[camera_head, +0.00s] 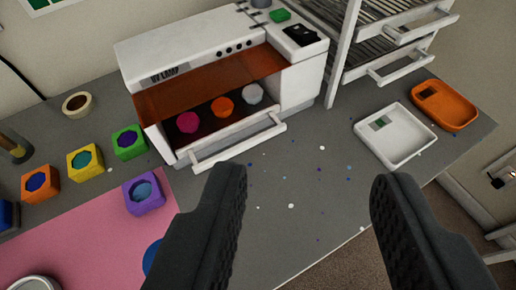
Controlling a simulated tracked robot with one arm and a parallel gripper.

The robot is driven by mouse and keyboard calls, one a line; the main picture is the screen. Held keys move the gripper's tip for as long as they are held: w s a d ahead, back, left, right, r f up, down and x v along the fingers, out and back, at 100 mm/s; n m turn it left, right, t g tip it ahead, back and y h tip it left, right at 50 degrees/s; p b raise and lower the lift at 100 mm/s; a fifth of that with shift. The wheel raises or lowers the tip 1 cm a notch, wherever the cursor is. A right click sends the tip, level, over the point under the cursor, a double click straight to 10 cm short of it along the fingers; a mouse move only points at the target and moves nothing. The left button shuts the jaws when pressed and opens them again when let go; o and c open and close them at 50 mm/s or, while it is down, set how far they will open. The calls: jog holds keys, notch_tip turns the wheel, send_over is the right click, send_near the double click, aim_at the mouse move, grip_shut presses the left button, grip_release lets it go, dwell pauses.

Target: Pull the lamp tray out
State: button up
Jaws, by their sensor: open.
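The lamp (200,50) is a white box with a see-through orange-brown cover (210,85) on the counter at the upper middle. Under the cover is the lamp tray (202,144), with a white bar handle (238,142) along its front. I cannot tell how far out the tray sits. In it lie a magenta piece (188,122), an orange piece (222,106) and a pale grey piece (252,94). My gripper (310,190) is open and empty, its black fingers wide apart, nearer to the camera than the handle and to its lower right.
A rack (350,50) with handled drawers stands right of the lamp. A white tray (395,135) and an orange tray (445,105) lie near the counter's right edge. Several coloured moulds, including a purple one (143,193), stand at left by a pink mat (90,240). The middle counter holds only small spots.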

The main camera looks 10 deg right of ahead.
jog(key=w+a+f+m+g+h+p, duration=0.3)
jog(key=w+a+f+m+h+p, duration=0.15)
jog(key=w+f, duration=0.4)
jog(key=m+g+h+p, duration=0.1)
jog(key=m+h+p, duration=0.1)
jog(key=p, duration=0.1)
send_near(235, 148)
jog(key=b+x, duration=0.1)
jog(key=x, duration=0.6)
jog(key=shift+w+d+f+y, duration=0.25)
jog(key=shift+w+d, duration=0.15)
jog(key=shift+d, duration=0.15)
grip_shut()
